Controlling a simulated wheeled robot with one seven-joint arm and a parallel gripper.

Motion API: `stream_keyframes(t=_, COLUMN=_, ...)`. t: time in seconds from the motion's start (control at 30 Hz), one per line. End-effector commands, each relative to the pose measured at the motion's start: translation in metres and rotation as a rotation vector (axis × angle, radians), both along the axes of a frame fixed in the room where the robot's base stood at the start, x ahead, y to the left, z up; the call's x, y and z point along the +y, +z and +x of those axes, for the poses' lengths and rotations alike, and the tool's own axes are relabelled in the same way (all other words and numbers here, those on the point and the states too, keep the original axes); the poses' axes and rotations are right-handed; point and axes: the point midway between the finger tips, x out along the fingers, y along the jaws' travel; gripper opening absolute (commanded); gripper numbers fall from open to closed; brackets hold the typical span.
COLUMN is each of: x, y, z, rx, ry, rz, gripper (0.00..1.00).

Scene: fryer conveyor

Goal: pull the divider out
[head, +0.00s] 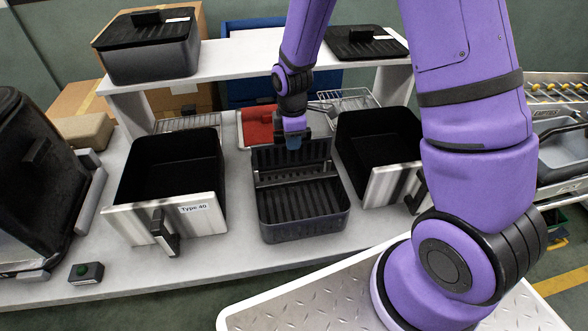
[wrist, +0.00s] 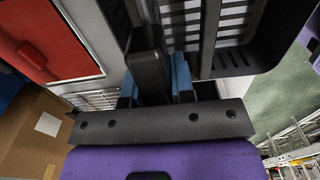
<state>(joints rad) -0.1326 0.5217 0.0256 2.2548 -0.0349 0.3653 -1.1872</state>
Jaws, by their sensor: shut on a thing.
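A dark grey basket (head: 303,228) with a ribbed floor stands on the counter in the middle of the head view. A light strip (head: 270,180) crosses it from side to side. My gripper (head: 292,142) comes down from above over the far part of the basket. In the wrist view its blue-padded fingers (wrist: 154,82) are shut on the divider's dark upright bar (wrist: 148,58). The basket's slotted side (wrist: 232,62) is to the right of the bar there. Where the divider's lower edge meets the basket is hidden.
A black drawer labelled Type 40 (head: 128,216) stands left and another drawer (head: 380,195) close right. A red-topped tray (head: 257,125) and a wire basket (head: 350,103) lie behind. A white shelf (head: 245,57) spans the back, close to my arm.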

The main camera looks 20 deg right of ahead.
Motion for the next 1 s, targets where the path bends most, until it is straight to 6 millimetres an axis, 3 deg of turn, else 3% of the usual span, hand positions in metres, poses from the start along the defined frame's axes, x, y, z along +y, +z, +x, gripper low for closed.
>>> stream_keyframes(t=1.0, x=0.000, y=0.031, z=0.000, rx=-0.001, ry=0.000, rz=0.000, gripper=0.00)
